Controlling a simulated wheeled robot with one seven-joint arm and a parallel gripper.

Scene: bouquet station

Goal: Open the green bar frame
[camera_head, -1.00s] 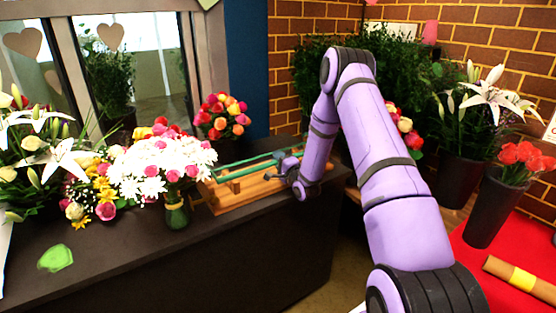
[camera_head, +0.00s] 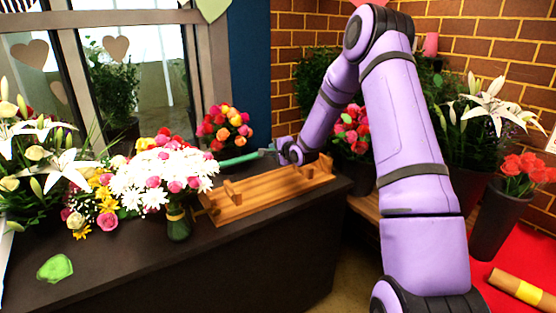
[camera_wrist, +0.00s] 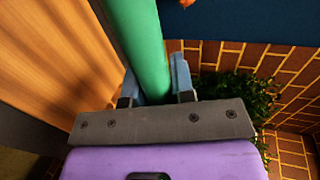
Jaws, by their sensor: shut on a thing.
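The green bar frame (camera_head: 240,159) is raised off its wooden base (camera_head: 262,196) on the dark counter. Its left part is hidden behind the white bouquet. My gripper (camera_head: 275,150) is at the bar's right end, above the back of the base. In the wrist view the green bar (camera_wrist: 138,45) runs between the two fingers of my gripper (camera_wrist: 158,85), which are shut on it. The wooden base (camera_wrist: 45,45) shows at the left of that view.
A white and pink bouquet (camera_head: 160,178) in a green vase stands just left of the base. A pot of orange and pink flowers (camera_head: 225,130) stands behind it. A green piece (camera_head: 55,268) lies at the front left. The counter's front middle (camera_head: 130,260) is clear.

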